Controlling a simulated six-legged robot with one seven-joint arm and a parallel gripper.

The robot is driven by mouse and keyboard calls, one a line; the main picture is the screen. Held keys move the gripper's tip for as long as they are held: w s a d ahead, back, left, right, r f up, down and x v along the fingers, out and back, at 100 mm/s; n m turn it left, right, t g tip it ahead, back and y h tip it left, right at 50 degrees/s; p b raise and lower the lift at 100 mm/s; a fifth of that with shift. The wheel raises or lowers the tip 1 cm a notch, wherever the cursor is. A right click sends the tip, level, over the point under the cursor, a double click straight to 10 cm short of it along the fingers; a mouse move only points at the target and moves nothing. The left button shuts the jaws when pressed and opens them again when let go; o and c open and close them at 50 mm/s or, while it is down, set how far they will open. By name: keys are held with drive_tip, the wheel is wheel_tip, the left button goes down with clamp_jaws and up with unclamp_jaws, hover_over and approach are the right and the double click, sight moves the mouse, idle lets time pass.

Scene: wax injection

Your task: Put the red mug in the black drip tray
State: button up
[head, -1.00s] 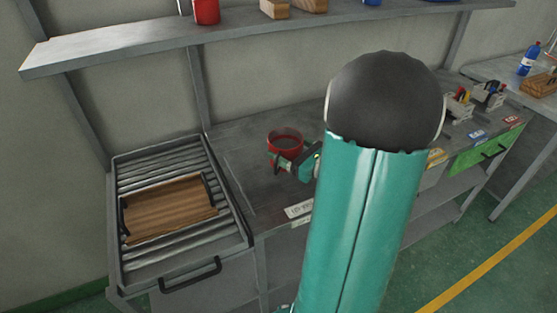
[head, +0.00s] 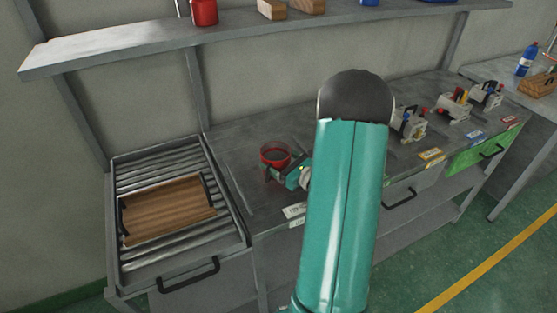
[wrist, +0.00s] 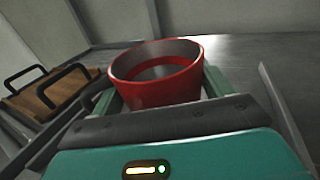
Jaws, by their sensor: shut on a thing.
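The red mug (head: 275,156) is held upright in my gripper (head: 273,171), over the left part of the grey workbench. In the wrist view the mug (wrist: 155,85) stands between the two green fingers of my gripper (wrist: 163,92), which are shut on it.
A wooden tray (head: 168,208) with black handles lies on the roller conveyor (head: 150,262) at the left. Several clamp-like devices (head: 408,124) stand along the bench to the right. A shelf (head: 110,52) above carries a red canister (head: 204,12) and wooden blocks (head: 308,6).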

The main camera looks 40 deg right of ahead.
drive_tip(key=shift+f, duration=0.15)
drive_tip(key=o, duration=1.3)
